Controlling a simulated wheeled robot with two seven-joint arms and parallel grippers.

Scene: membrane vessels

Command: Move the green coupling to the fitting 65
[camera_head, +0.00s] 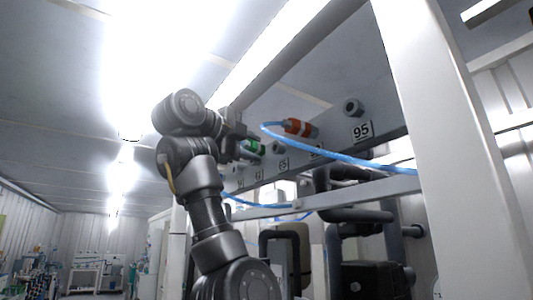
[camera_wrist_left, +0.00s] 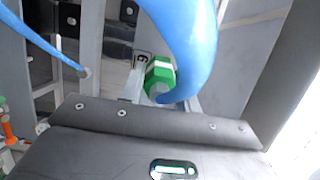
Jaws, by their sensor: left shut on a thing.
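The green coupling (camera_head: 253,147) is by the grey panel in the head view, with my left gripper (camera_head: 242,141) at its left. The left gripper is shut on it. In the left wrist view, the green coupling (camera_wrist_left: 160,76) has a white band, and a thick blue hose (camera_wrist_left: 190,45) curves across beside it. Fitting 65 (camera_head: 278,148) is a bare grey stub just right of the coupling, above its label (camera_head: 283,164). I cannot tell whether the coupling touches the panel or a fitting. My right gripper is not in view.
An orange coupling (camera_head: 299,128) with a blue hose (camera_head: 350,160) sits on the panel right of fitting 65. A bare fitting (camera_head: 353,107) stands above label 95 (camera_head: 361,131). A white post (camera_head: 440,130) rises at the right. Dark pipes (camera_head: 345,215) run below.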

